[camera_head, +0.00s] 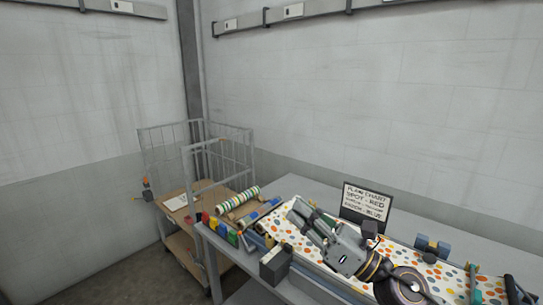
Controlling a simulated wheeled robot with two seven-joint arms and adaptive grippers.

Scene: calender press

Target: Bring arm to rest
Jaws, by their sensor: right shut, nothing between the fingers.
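My right gripper (297,214) reaches up and left from the lower right, over the polka-dot sheet (452,278) on the press table. Its fingers are shut with nothing seen between them. The gripper and my right arm hide part of the sheet and what lies behind them. I cannot tell how far the fingers are above the sheet. My left gripper is not in view.
A patterned roll (238,199) lies left of the sheet, near several coloured blocks (222,229). A dark box (275,265) is at the front edge. A wire cart (160,150) stands back left.

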